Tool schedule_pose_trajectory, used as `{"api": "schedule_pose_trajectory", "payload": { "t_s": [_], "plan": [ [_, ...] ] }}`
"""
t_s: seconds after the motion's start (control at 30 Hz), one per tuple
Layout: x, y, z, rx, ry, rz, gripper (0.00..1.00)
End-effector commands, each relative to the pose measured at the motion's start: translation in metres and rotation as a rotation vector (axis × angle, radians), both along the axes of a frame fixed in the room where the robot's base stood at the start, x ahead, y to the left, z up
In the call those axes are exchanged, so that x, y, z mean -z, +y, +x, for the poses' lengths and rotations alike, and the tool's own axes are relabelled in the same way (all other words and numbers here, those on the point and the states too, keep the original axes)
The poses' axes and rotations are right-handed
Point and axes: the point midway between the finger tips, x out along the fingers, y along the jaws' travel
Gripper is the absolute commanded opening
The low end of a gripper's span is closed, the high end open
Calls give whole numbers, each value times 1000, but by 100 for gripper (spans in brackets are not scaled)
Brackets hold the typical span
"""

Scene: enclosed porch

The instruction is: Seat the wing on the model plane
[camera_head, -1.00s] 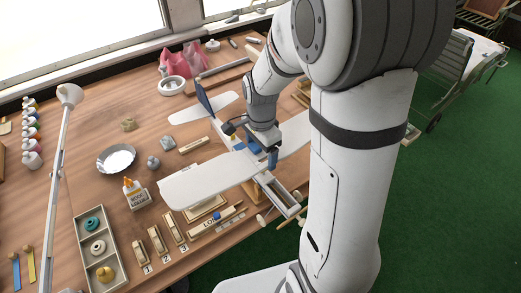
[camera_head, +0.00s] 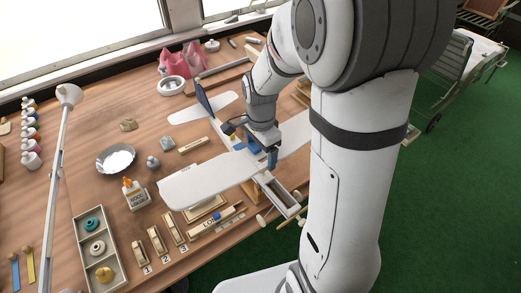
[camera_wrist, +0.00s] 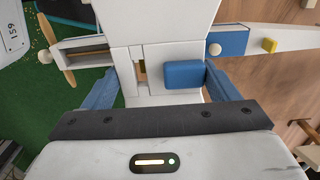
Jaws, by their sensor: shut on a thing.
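The white wing (camera_head: 203,181) lies crosswise over the model plane's fuselage (camera_head: 280,196). In the wrist view the wing (camera_wrist: 165,20) runs up the picture, with a blue block (camera_wrist: 184,74) on its middle part. My gripper (camera_head: 257,152) is shut on the wing's middle. In the wrist view, the blue fingers of my gripper (camera_wrist: 163,80) stand on either side of it. The fuselage's nose and wooden propeller (camera_wrist: 58,45) are at left in the wrist view, its blue section (camera_wrist: 228,40) at right. I cannot tell whether the wing touches its seat.
A glue bottle (camera_head: 133,193), a metal bowl (camera_head: 116,158) and a tray of round parts (camera_head: 98,250) are on the wooden bench left of the plane. Numbered wooden blocks (camera_head: 157,241) stand near its front edge. A lamp (camera_head: 70,96) rises at left.

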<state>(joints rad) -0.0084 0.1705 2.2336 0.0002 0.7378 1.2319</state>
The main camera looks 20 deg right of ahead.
Motion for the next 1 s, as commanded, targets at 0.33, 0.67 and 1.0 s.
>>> {"api": "schedule_pose_trajectory", "payload": {
  "t_s": [0.33, 0.67, 1.0],
  "plan": [
    [1, 0, 0, -1, 0, 0, 70],
    [7, 1, 0, -2, 0, 0, 70],
    [12, 1, 0, -2, 0, 0, 70]
  ]
}}
